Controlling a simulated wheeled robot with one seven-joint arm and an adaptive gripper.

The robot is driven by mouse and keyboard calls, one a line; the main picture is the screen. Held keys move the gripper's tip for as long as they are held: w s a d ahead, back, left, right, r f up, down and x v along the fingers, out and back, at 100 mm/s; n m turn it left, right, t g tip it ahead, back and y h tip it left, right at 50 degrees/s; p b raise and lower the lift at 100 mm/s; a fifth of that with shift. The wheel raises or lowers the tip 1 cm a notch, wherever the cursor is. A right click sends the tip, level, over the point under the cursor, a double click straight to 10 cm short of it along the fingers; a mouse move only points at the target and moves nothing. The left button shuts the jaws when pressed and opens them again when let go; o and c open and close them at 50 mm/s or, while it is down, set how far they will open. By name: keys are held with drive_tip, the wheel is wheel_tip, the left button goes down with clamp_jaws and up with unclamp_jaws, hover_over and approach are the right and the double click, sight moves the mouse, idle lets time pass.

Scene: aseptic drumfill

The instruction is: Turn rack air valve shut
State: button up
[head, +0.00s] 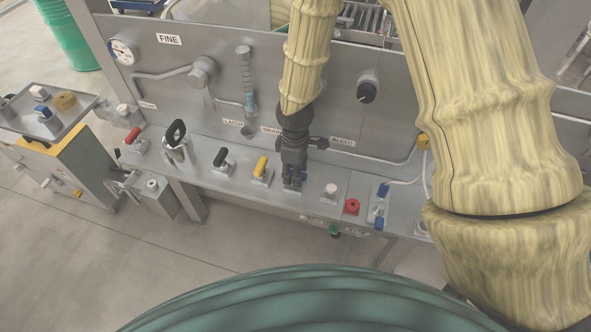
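My gripper (292,185) points down at the bench ledge below the panel, in the row of small valves. A small blue part (303,177) shows beside its fingertips, so it seems to be at a blue-handled valve, mostly hidden by the fingers. I cannot tell whether the fingers are open or closed on it. To its left stand a yellow-handled valve (261,167), a black-handled valve (222,159) and a red-handled valve (133,138). No readable label says rack air, so I cannot tell which valve that is.
A white-topped knob (330,190), a red fitting (352,206) and a blue-ended fitting (380,205) lie right of my gripper. A tall black-handled clamp (175,143) stands farther left. The upright panel (170,88) with a gauge (122,51) rises close behind.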

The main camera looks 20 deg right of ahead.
clamp_jaws()
drive_tip(key=shift+m, duration=0.3)
drive_tip(key=m, duration=0.4)
drive_tip(key=shift+b, duration=0.4)
drive_tip(key=m, duration=0.9)
drive_tip(key=shift+m, duration=2.1)
